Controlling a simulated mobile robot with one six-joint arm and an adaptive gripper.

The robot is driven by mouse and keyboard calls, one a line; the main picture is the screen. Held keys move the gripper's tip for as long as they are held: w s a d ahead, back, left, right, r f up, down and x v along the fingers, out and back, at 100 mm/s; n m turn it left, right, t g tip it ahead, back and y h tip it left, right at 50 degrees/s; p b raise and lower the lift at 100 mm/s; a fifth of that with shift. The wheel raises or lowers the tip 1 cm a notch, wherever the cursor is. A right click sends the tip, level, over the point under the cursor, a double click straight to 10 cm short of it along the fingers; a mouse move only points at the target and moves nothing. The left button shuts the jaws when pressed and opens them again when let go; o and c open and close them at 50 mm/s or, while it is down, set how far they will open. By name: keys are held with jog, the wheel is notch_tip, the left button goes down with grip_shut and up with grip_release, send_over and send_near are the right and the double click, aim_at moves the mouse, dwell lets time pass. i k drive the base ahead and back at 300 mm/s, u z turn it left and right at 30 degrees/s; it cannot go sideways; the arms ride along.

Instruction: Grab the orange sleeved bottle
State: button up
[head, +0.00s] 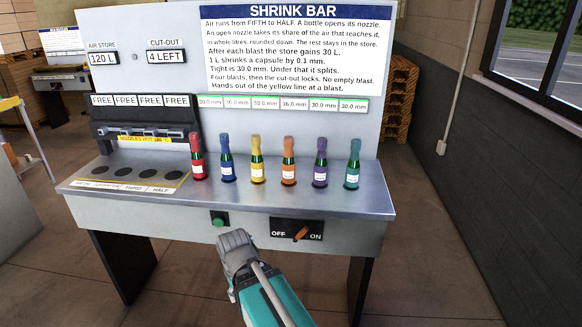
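The orange sleeved bottle (288,162) stands upright on the steel bench top, with a green neck and a white label. It is between the yellow bottle (257,160) and the purple bottle (320,163). My gripper (235,238) is in front of the bench's front panel, below and left of the orange bottle and apart from it. I see it from behind, so its fingers are hidden and I cannot tell whether it is open.
A red bottle (197,157) and a blue bottle (227,160) stand to the left, a teal bottle (352,165) to the right. Several holes and a nozzle unit (145,132) are at the left. A green button (219,220) and an OFF/ON switch (299,233) are on the front panel.

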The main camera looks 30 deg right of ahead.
aim_at(289, 162)
jog(key=z, duration=0.05)
jog(key=k, duration=0.85)
jog(key=z, duration=0.55)
jog(key=i, duration=1.5)
jog(key=u, duration=0.05)
